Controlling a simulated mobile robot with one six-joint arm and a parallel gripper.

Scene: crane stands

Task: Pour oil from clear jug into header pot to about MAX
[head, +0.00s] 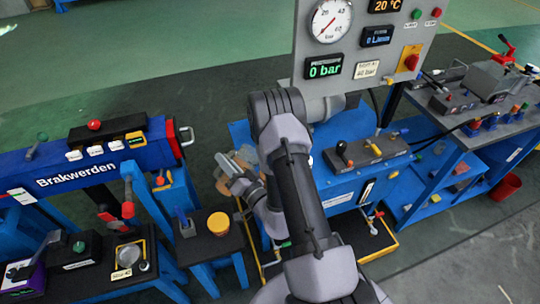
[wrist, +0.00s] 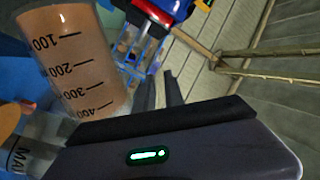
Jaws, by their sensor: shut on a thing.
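The clear jug (wrist: 75,55) fills the upper left of the wrist view. It holds orange-brown oil and has black marks from 100 to 400. My gripper (wrist: 170,95) is shut on the jug; its dark finger lies beside the jug's lower end in that view. A clear vessel with a MAX mark, seemingly the header pot (wrist: 25,150), is cut off at the lower left corner, close to the jug. Its oil level cannot be told. In the head view my gripper (head: 240,180) is left of the blue stand, and the jug and pot are hard to make out.
A gauge panel (head: 350,55) stands behind my arm. A blue stand (head: 345,185) with levers is close at the right.

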